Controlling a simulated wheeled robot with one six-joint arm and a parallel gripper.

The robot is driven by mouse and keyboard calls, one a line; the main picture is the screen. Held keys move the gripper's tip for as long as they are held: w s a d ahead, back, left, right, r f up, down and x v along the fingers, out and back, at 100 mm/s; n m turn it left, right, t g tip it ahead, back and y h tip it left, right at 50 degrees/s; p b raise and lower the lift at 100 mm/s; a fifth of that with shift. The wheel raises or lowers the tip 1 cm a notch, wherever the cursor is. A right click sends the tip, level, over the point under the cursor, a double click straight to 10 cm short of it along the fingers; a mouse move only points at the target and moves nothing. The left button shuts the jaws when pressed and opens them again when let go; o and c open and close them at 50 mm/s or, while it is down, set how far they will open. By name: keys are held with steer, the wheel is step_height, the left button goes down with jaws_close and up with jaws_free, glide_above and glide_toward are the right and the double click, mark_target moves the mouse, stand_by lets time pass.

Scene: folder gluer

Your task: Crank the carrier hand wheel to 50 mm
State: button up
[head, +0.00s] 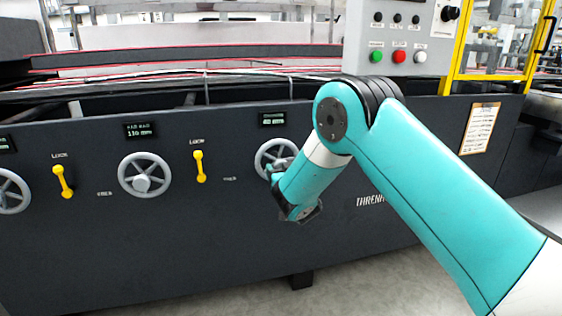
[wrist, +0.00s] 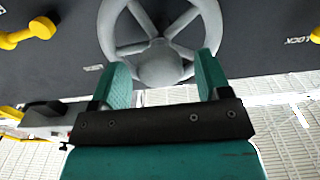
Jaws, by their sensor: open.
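A grey spoked hand wheel (head: 262,155) is on the dark machine front, partly hidden behind my gripper. In the wrist view the same kind of wheel (wrist: 106,30) fills the top middle, with its rounded grip knob at the lower rim. My gripper (wrist: 163,68) is open, with one teal finger on each side of the knob; I cannot tell whether they touch it. In the head view my gripper (head: 271,169) is at the wheel's lower part. A small display (head: 272,120) above this wheel has a value in mm too blurred to read.
Another hand wheel (head: 145,175) with a display (head: 141,130) reading about 130 mm is to the left, and a third wheel (head: 10,192) is at the left edge. Yellow lock levers (head: 200,166) (head: 63,182) stand between them. A button panel (head: 398,38) is above.

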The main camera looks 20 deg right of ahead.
steer(key=shift+w, duration=1.05)
steer(key=shift+c, duration=0.2)
steer(key=c, duration=1.2)
steer(key=shift+f, duration=0.15)
steer(key=shift+b, duration=0.4)
